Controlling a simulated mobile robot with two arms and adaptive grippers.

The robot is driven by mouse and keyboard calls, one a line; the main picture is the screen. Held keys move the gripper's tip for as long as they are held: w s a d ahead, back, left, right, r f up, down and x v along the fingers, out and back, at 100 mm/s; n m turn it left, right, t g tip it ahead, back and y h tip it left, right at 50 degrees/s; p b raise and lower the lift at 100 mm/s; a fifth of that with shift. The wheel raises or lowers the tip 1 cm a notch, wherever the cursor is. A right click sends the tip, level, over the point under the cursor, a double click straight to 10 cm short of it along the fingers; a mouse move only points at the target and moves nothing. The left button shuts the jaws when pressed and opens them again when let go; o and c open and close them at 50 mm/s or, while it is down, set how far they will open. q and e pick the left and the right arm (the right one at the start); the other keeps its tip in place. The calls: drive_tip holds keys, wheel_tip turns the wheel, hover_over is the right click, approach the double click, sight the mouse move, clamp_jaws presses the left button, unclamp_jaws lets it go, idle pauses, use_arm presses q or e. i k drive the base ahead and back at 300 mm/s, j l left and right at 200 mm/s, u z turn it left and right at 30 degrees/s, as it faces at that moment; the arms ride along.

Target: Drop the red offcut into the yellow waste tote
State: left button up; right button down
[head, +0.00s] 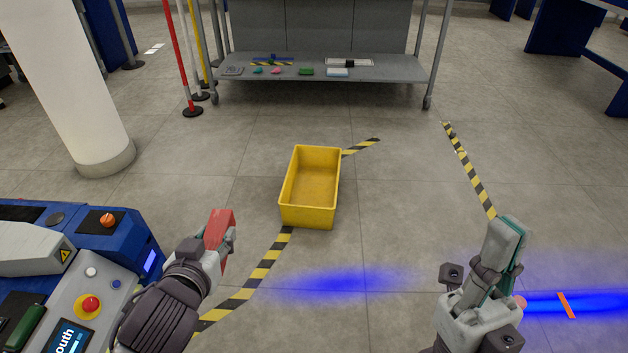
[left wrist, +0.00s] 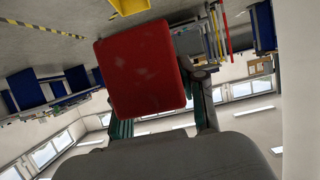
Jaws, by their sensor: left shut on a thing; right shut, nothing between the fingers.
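The red offcut (head: 217,227) is a flat red block held in my left gripper (head: 226,246), which is shut on it. It also fills the middle of the left wrist view (left wrist: 142,68), between the fingers. The yellow waste tote (head: 287,215) stands on the floor, ahead and to the right of the offcut, and looks empty inside. A corner of the tote shows at the top of the left wrist view (left wrist: 128,6). The offcut is apart from the tote. My right gripper (head: 509,240) is shut and empty at the lower right.
A grey wheeled cart (head: 390,95) with small items on its lower shelf stands behind the tote. A white pillar (head: 72,85) and red, white and yellow posts stand left. Striped tape (head: 265,268) marks the floor. The floor around the tote is clear.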

sight(310, 195)
drive_tip(key=i+j+z, duration=0.15)
drive_tip(key=i, duration=0.4)
drive_tip(key=i+j+z, duration=0.1)
drive_tip(key=i, duration=0.45)
drive_tip(key=i+j+z, duration=0.15)
drive_tip(key=i+j, duration=0.15)
drive_tip(key=i, duration=0.25)
drive_tip(key=i+j+z, duration=0.15)
drive_tip(key=i+j, duration=0.2)
drive_tip(key=i, duration=0.2)
